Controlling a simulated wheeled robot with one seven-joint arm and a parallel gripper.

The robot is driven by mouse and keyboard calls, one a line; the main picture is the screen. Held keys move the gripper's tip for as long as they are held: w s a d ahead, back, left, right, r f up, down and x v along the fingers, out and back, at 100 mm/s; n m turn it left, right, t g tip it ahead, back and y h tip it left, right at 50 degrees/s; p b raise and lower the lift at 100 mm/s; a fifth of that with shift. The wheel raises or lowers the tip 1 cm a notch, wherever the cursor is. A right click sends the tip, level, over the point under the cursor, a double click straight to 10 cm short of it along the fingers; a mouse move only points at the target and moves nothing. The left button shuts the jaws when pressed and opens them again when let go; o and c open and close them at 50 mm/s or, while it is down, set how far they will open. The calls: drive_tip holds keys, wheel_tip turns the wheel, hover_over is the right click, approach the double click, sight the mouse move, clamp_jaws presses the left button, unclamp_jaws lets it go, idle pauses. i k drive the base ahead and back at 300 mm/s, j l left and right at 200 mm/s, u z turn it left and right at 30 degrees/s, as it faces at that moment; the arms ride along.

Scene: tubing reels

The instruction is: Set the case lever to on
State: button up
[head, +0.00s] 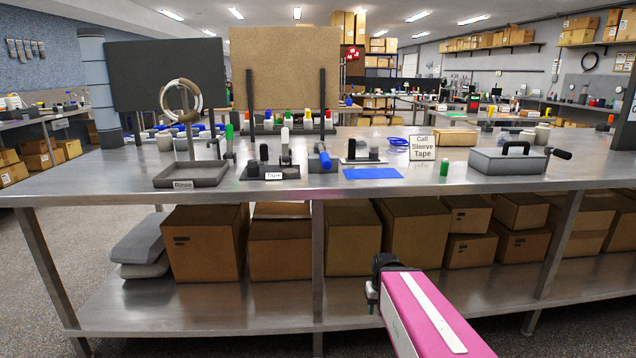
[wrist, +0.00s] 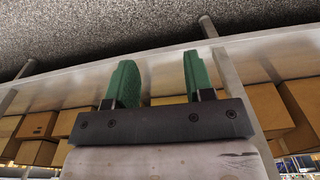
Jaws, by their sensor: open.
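A grey case (head: 508,160) with a dark carrying handle on its lid sits on the right part of the steel table in the head view. A lever with a black grip (head: 560,153) sticks out from its right side. I cannot read any on or off marking. My gripper (head: 371,292) is low in front of the table, at lower shelf height and well apart from the case. In the wrist view its two green fingers (wrist: 158,83) stand apart with nothing between them. The case is not in the wrist view.
The steel table (head: 300,186) spans the view. A sign (head: 422,148), a green bottle (head: 444,171) and a blue mat (head: 373,174) lie left of the case. A tray (head: 191,175) stands at the left. Cardboard boxes (head: 414,230) fill the lower shelf.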

sight(549, 149)
drive_tip(key=z, duration=1.45)
